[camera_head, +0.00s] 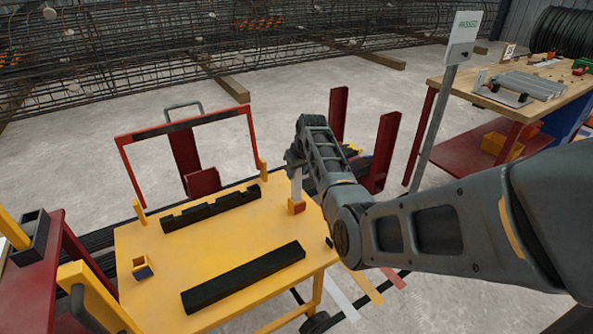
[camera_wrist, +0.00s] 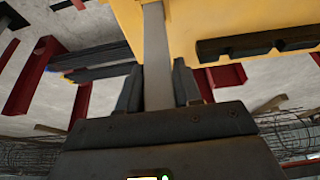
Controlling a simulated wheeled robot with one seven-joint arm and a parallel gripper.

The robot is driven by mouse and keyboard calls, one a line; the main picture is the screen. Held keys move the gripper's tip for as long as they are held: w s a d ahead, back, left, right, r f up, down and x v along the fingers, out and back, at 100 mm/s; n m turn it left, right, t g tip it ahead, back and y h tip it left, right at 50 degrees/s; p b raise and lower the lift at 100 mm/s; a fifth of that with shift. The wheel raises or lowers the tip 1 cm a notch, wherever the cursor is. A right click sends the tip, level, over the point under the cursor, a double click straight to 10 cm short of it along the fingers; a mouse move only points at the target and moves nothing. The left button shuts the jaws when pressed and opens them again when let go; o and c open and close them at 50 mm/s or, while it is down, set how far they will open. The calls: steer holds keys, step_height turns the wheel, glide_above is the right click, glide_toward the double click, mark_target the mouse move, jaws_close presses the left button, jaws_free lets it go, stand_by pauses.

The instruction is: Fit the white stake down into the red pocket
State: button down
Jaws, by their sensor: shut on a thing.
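The white stake (camera_head: 297,184) stands about upright at the right corner of the yellow table, under my gripper (camera_head: 296,160). In the wrist view the stake (camera_wrist: 156,50) runs between the two dark fingers of my gripper (camera_wrist: 157,82), which are shut on it. The red pocket (camera_head: 297,207), a small orange-red block, is at the table corner right below the stake. The stake's lower end meets the pocket's top in the head view; I cannot tell how deep it sits. In the wrist view the far end of the stake is at the picture's top edge and the pocket is not clear.
Red posts (camera_head: 384,150) stand behind the table to the right. A wooden workbench (camera_head: 530,95) and a sign post (camera_head: 440,110) are further right.

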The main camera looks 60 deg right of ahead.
steer(key=shift+f+b, duration=0.3)
steer(key=shift+f, duration=0.15)
steer(key=c, duration=0.7)
jaws_free()
steer(key=shift+v, duration=3.9)
